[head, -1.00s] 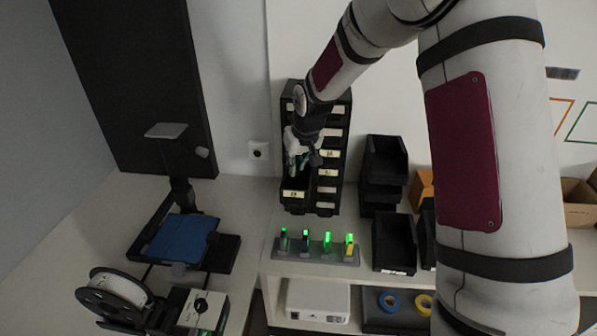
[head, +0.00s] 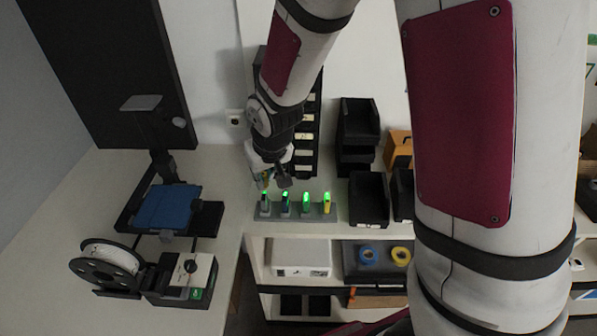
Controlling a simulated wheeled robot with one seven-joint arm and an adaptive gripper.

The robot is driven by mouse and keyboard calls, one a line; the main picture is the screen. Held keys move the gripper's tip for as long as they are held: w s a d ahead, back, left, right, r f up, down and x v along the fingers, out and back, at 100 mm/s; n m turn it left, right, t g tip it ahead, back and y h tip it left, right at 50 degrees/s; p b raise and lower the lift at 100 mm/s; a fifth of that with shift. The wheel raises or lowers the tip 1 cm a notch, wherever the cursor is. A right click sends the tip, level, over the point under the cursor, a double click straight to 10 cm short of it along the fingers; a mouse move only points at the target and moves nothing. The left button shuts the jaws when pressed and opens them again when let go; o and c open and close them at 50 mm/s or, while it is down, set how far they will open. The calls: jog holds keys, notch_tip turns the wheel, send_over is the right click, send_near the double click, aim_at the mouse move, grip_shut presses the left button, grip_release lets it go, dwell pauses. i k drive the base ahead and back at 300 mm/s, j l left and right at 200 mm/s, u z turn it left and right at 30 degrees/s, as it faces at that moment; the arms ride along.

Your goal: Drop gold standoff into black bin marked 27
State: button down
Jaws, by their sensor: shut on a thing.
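My gripper (head: 274,183) points down just behind the row of green-lit devices, in front of the black bin rack (head: 304,140). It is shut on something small. A tiny yellowish bit, consistent with the gold standoff (head: 265,181), shows at the left fingertip, but it is too small to make out clearly. The rack's right column shows several pale labels, too small to read. My wrist and gripper hide most of the left column and its lower bins. I cannot pick out the bin marked 27.
A grey holder (head: 325,213) with several green-lit devices stands at the bench front. Black open trays (head: 369,198) are to its right. A printer with a blue plate (head: 167,207) and a white spool (head: 110,257) stand left. Bare bench lies between the printer and the holder.

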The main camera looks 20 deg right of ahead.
aim_at(372, 210)
jog(key=k+l+z, duration=0.25)
jog(key=l+z, duration=0.2)
jog(key=l, duration=0.3)
jog(key=k+l+z, duration=0.25)
jog(key=l, duration=0.15)
jog(key=i, duration=0.1)
